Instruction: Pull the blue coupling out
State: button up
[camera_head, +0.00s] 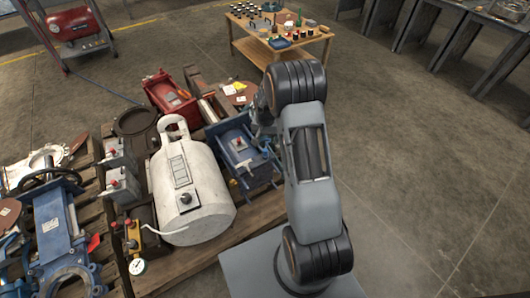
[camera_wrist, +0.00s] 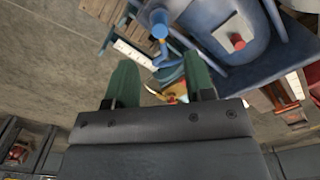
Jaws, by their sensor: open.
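My gripper (camera_wrist: 160,80) shows in the wrist view as two green fingers spread apart, with no object clearly held between them. A small blue fitting with a round end (camera_wrist: 159,26), possibly the blue coupling, lies beyond the fingertips at the top middle. A larger blue housing (camera_wrist: 222,82) with a grey part and a red knob fills the upper right. In the head view a blue machine (camera_head: 233,137) sits on the pallet left of my arm. My arm hides part of its right side and most of the gripper. I cannot make out the coupling for certain there.
A white tank (camera_head: 188,185) stands left of the blue machine, with a red unit (camera_head: 171,97) behind. A blue valve (camera_head: 60,235) and a gauge (camera_head: 138,266) are at left. A wooden table (camera_head: 283,44) stands at the back. The floor (camera_head: 430,170) right of my arm is clear.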

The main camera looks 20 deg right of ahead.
aim_at(265, 150)
jog(key=shift+f, duration=0.1)
jog(key=shift+f+b, duration=3.1)
jog(key=shift+f, duration=1.3)
jog(key=shift+c, duration=0.2)
grip_shut()
jog(key=shift+r, duration=0.15)
jog(key=shift+r+p, duration=2.4)
jog(key=shift+r, duration=0.5)
